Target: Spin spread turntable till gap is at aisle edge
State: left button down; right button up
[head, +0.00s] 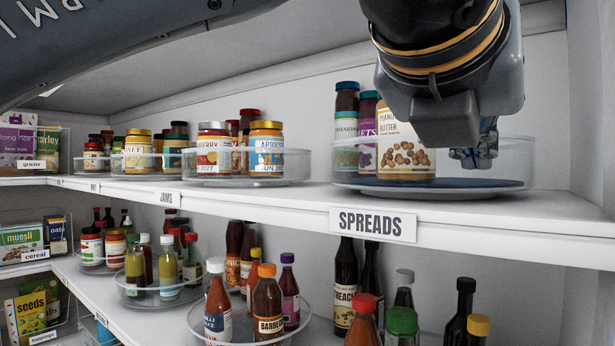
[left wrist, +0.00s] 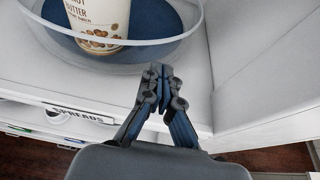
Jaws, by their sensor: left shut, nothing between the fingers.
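The spread turntable (head: 470,187) stands on the upper shelf above the SPREADS label (head: 373,224). It has a blue floor and a clear wall (head: 518,160). A peanut butter jar (head: 400,145), a purple-lidded jar (head: 367,130) and a teal-lidded jar (head: 346,130) stand on its left part; the right part looks bare. I cannot tell where its wall is interrupted. My left gripper (head: 474,157) is shut and empty at the turntable's right side. In the left wrist view the fingertips (left wrist: 163,72) are close to the clear rim (left wrist: 150,50); contact is unclear. My right gripper is not in view.
A side wall (head: 592,110) closes the shelf on the right. The jam turntable (head: 245,181) with jars stands to the left. A lower shelf holds several sauce bottles (head: 268,310). The front shelf edge (head: 500,230) is clear.

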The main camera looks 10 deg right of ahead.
aim_at(426, 164)
pick_arm(q)
jog(key=shift+w+d, duration=0.25)
jog(key=shift+w, duration=0.5)
dwell(0.4)
jog(key=shift+a, duration=0.1)
jog(key=shift+w+a+b, duration=0.2)
jog(key=shift+a+b, duration=0.25)
jog(key=shift+a, duration=0.15)
jog(key=shift+w+a, duration=0.1)
jog(key=shift+a, duration=0.4)
jog(key=shift+w+a+b, duration=0.45)
jog(key=shift+w+a, duration=0.25)
jog(key=shift+a, duration=0.15)
